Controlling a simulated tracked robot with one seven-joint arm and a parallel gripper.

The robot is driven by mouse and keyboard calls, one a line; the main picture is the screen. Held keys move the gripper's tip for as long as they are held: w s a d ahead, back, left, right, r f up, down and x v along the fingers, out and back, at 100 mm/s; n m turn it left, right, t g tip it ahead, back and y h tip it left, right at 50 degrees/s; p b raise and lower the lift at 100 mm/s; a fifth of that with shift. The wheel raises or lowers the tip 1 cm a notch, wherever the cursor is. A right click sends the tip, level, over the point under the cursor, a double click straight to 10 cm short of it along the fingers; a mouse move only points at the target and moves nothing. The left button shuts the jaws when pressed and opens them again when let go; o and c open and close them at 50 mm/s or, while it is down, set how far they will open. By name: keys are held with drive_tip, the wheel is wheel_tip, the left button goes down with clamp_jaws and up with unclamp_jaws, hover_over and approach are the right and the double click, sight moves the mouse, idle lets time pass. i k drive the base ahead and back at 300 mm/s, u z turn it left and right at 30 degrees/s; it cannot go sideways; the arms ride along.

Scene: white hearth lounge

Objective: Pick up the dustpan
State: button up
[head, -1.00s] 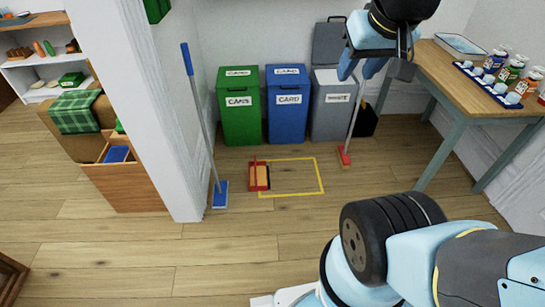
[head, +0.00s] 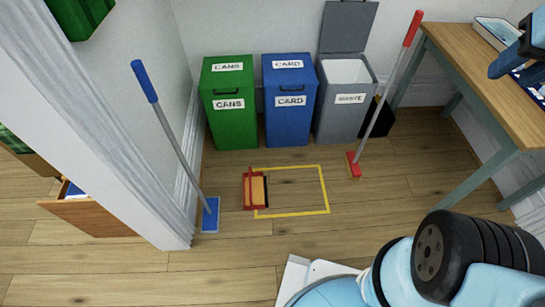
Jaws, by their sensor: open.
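The dustpan (head: 257,190) is red with an orange inside. It lies on the wooden floor over the left side of a yellow outlined rectangle (head: 327,195). Its short red handle part points toward the bins. The rest of my gripper is cut off by the frame.
A blue mop (head: 176,140) leans at the left wall, its head on the floor beside the dustpan. Green (head: 229,125), blue (head: 290,125) and grey (head: 343,120) bins stand behind. The wooden table (head: 480,85) is at right. Floor in front is clear.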

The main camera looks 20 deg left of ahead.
sight(254, 185)
drive_tip(key=u, duration=0.35)
drive_tip(key=i, duration=1.15)
drive_tip(key=u, duration=0.95)
drive_tip(key=k, duration=0.9)
drive_tip(key=u, duration=0.15)
drive_tip(key=i, duration=0.95)
drive_tip(key=z, duration=0.05)
